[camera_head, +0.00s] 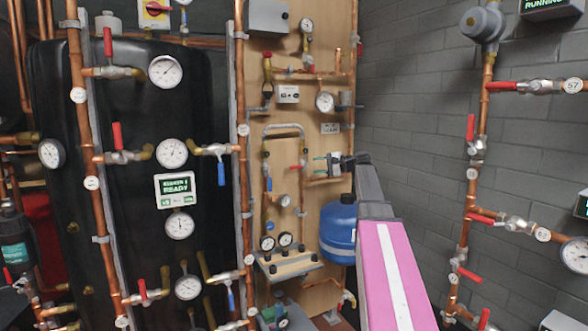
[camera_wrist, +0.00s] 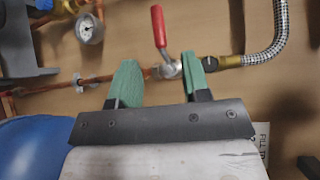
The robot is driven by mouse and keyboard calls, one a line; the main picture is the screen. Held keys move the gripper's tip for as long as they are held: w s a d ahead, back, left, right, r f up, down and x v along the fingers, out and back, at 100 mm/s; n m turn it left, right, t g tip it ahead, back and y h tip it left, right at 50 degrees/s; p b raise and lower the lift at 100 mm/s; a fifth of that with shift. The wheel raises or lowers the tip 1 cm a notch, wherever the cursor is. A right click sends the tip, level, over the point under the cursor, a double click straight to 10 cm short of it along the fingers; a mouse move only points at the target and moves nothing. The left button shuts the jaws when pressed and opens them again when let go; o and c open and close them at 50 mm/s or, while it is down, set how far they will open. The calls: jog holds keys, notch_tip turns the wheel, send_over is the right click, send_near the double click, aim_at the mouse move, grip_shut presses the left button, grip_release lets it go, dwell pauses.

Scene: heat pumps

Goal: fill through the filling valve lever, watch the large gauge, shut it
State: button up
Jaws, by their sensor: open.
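A valve with a red lever (camera_wrist: 158,26) sits on a copper pipe beside a braided hose (camera_wrist: 266,38) in the wrist view. The lever stands across the pipe. In the head view this red lever (camera_head: 293,167) points left on the wooden board. My gripper (camera_wrist: 160,70) is open, its two green fingers spread either side of the valve body in the picture; contact cannot be told. It also shows in the head view (camera_head: 318,165). The largest dial on the board is a white gauge (camera_head: 325,101) above my gripper. Its reading is too small to tell.
A blue vessel (camera_head: 338,228) hangs below my gripper. Two small gauges (camera_head: 285,239) sit low on the board. A black tank (camera_head: 60,110) with pipes, gauges and levers stands left. More valves on a copper pipe (camera_head: 480,140) line the right wall.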

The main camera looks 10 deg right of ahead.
aim_at(299, 167)
jog(key=x, duration=1)
jog(key=shift+f, duration=0.15)
grip_shut()
